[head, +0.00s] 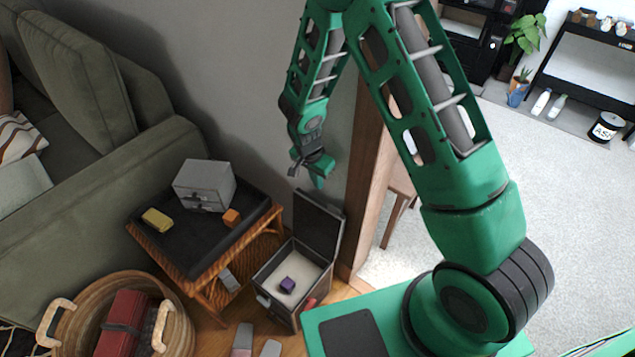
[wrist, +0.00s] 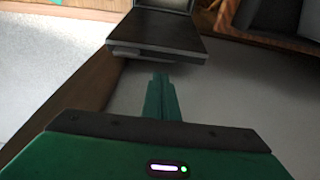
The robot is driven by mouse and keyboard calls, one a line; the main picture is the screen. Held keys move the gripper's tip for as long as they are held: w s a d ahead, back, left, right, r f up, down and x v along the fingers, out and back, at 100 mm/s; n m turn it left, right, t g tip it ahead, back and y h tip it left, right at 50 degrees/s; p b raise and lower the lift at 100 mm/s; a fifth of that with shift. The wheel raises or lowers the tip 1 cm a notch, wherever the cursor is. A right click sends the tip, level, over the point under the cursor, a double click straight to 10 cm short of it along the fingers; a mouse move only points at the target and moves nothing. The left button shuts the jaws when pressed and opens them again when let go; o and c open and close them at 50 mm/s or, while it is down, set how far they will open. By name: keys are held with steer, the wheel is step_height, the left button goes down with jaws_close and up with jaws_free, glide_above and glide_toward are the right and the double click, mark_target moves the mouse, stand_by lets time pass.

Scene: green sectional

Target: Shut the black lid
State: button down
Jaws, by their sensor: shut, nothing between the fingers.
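The black lid (head: 318,226) stands open, roughly upright, at the back of a box (head: 281,312). The box has a pale inside with a small purple cube (head: 287,285) in it. My gripper (head: 318,183) is above the lid's top edge, near the wall, and apart from it in the head view. In the wrist view my shut, empty fingers (wrist: 161,78) point toward the lid (wrist: 157,34), which is just beyond their tips. Whether they touch cannot be told.
A wicker table with a dark tray (head: 180,247) stands left of the box, holding a grey drawer unit (head: 205,185), a yellow block (head: 157,220) and an orange cube (head: 231,217). A wooden post (head: 365,170) is right of the lid. A basket (head: 75,325) stands front left.

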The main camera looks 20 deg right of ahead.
steer(key=x, duration=0.8)
steer(key=shift+d+f, duration=0.1)
steer(key=shift+f, duration=0.15)
